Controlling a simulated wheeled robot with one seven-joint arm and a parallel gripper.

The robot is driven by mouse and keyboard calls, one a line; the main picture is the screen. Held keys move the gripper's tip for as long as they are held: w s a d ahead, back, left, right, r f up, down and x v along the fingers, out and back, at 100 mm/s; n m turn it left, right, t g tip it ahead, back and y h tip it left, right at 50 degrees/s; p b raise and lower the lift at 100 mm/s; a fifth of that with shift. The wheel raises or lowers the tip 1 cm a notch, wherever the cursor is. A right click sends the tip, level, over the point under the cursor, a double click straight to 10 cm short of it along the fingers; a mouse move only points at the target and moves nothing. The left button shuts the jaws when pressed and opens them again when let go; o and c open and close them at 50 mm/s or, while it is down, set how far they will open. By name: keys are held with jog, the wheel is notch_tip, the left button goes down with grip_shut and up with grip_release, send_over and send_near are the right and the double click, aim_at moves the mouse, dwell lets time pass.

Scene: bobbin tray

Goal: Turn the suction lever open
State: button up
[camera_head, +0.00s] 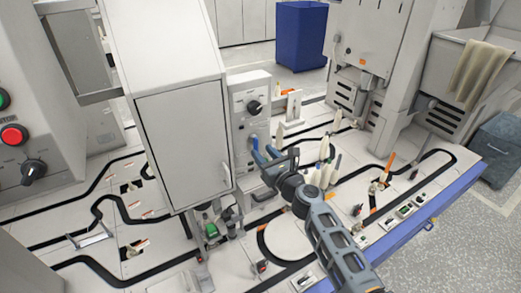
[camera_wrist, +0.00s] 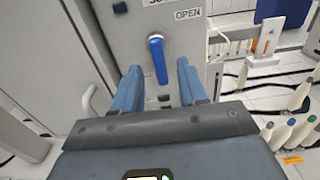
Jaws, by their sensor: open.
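The suction lever (camera_wrist: 158,60) is a blue handle on a light grey panel. It hangs almost straight down from its pivot, its lower end slightly to the right. An "OPEN" label (camera_wrist: 188,14) is above and to the right of it. My gripper (camera_wrist: 160,74) is open, its two blue fingers on either side of the lever's lower part in the wrist view. I cannot tell whether either finger touches it.
A tall grey cabinet (camera_head: 183,135) stands directly left of the panel. Several bobbins (camera_head: 328,165) with coloured tips stand close to my gripper's right. A black dial (camera_head: 254,107) is higher on the panel. Black tracks run over the white table, whose blue edge (camera_head: 430,215) is at the right.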

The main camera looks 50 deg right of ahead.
aim_at(255, 145)
jog(key=shift+x, duration=1.5)
jog(key=shift+a, duration=0.1)
grip_shut()
